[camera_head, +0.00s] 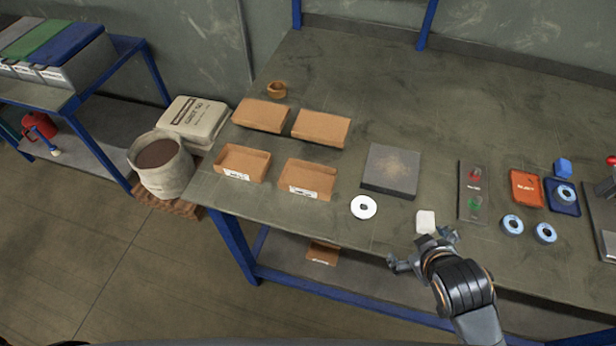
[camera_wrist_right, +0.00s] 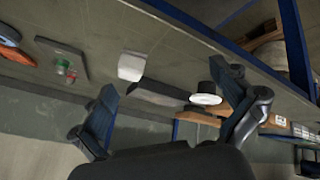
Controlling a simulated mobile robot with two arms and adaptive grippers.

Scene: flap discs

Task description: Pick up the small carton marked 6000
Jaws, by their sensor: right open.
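Two small open brown cartons with white labels, a left one (camera_head: 243,162) and a right one (camera_head: 307,178), stand at the near left of the bench in the head view. Another brown carton (camera_head: 322,252) with a label lies on the shelf below. The label print is too small to read, so I cannot tell which is marked 6000. My right gripper (camera_head: 420,250) is open and empty at the bench's front edge, right of the cartons and apart from them. Its spread fingers (camera_wrist_right: 168,85) also show in the right wrist view. My left gripper is not in view.
A white disc (camera_head: 364,207), a white block (camera_head: 426,221) and a dark grey plate (camera_head: 391,170) lie between the cartons and the right side. Two brown trays or cartons (camera_head: 321,128) (camera_head: 260,115) lie behind. An orange tray (camera_head: 525,187) and blue-white discs (camera_head: 512,225) lie right.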

